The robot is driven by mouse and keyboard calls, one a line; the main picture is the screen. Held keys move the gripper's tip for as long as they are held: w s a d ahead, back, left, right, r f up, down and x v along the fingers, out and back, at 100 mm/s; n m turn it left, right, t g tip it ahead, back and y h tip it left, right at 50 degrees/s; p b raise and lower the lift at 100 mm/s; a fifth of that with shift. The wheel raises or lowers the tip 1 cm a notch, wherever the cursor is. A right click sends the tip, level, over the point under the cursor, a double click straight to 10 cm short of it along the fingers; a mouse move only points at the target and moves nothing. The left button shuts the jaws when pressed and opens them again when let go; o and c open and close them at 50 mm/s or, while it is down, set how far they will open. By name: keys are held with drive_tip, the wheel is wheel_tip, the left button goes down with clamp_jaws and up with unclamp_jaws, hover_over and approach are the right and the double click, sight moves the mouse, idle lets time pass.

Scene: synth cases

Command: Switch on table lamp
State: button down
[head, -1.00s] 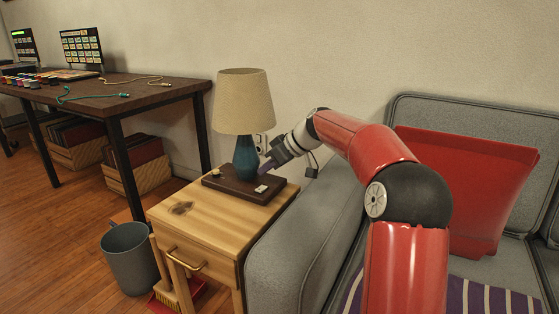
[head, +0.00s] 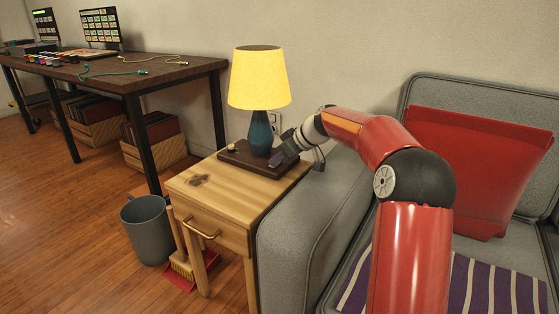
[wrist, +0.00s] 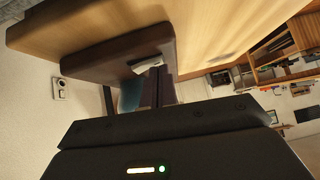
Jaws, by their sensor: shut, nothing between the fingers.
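The table lamp (head: 259,78) stands on a dark wooden base (head: 236,158) on the wooden side table. Its shade glows bright yellow, and its body is blue. My gripper (head: 276,160) is shut and points down at the right front part of the dark base, beside the lamp body. Part of the blue lamp body (wrist: 130,97) shows beside the fingers.
The side table (head: 203,184) has a drawer with a brass handle. A grey sofa (head: 292,250) with a red cushion (head: 478,165) stands close on the right. A grey bin (head: 148,232) is on the floor at left. A wall outlet (wrist: 60,88) is behind the lamp.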

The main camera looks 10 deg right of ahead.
drive_tip(key=shift+s, duration=0.25)
drive_tip(key=shift+w, duration=0.15)
drive_tip(key=shift+w+d+r+p, duration=0.2)
drive_tip(key=shift+w+d+p, duration=0.4)
drive_tip(key=shift+p, duration=0.05)
